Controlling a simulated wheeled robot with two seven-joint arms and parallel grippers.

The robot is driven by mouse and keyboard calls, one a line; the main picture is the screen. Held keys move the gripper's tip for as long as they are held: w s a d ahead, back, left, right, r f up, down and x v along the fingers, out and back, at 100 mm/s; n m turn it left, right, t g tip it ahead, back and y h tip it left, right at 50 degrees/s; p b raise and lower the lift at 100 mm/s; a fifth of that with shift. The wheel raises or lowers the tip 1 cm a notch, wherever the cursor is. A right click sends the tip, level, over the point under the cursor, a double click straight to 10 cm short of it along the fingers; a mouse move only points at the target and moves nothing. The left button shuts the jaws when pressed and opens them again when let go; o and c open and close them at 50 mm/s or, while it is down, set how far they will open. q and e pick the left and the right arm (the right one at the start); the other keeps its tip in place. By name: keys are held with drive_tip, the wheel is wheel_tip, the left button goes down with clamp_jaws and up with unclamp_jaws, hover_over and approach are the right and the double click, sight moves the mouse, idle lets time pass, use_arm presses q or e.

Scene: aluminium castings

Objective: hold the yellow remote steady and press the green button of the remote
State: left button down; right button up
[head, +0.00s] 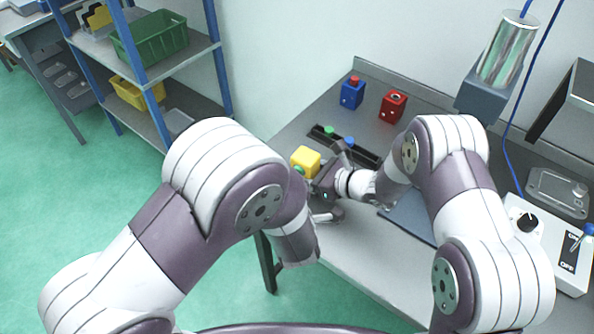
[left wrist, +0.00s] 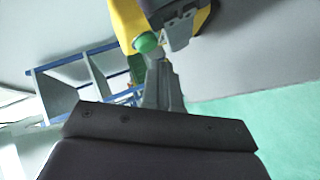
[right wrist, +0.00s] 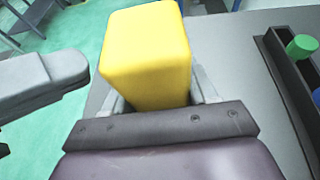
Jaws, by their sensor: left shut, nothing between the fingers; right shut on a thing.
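The yellow remote (head: 306,158) is held in my right gripper (head: 318,176) above the bench's near left part. It fills the right wrist view (right wrist: 148,55) between the fingers. Its round green button (left wrist: 146,43) sticks out of the remote (left wrist: 126,20) in the left wrist view and shows partly in the head view (head: 299,170). My left gripper (left wrist: 160,64) is shut and empty, its tips close to the green button. I cannot tell whether they touch it. In the right wrist view the left gripper (right wrist: 82,66) is left of the remote.
A black rack (head: 366,157) with green (head: 329,130) and blue (head: 349,141) pieces lies on the bench behind the remote. A blue box (head: 352,94) and a red box (head: 393,106) stand further back. A white switch box (head: 550,243) is at the right.

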use_arm(q)
drive_tip(key=shift+w+d, duration=0.1)
drive_tip(key=shift+w, duration=0.05)
idle(0.3)
drive_tip(key=shift+w+d, duration=0.15)
drive_tip(key=shift+w, duration=0.1)
drive_tip(key=shift+w+d, duration=0.25)
drive_tip(key=shift+w, duration=0.15)
idle(0.8)
drive_tip(key=shift+s, duration=0.1)
drive_tip(key=shift+s+a, duration=0.5)
drive_tip(key=shift+s, duration=0.2)
